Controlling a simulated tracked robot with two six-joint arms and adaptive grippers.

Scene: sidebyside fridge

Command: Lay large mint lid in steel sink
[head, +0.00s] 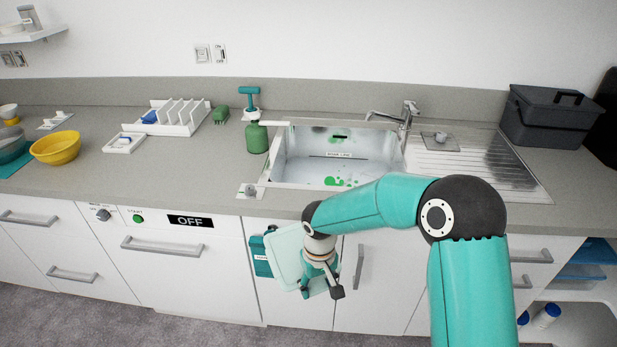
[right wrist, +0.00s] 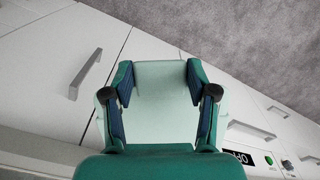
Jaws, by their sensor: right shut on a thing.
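The large mint lid (head: 287,250) is a pale mint, flat, rounded square panel. My right gripper (head: 321,288) is shut on it and holds it below the counter edge, in front of the white cabinet doors. In the right wrist view the lid (right wrist: 160,78) shows between the two fingers. The steel sink (head: 300,172) is set in the counter, above and beyond the gripper. Its basin is open, with green spots and a small label inside. The lid is apart from the sink. My left gripper is not in view.
A faucet (head: 400,115) stands behind the sink, with a ridged drainboard (head: 480,160) on the right. A green soap bottle (head: 256,139) stands at the sink's left. A dark lidded box (head: 550,120) is far right. A teal item (head: 261,257) shows beside the lid.

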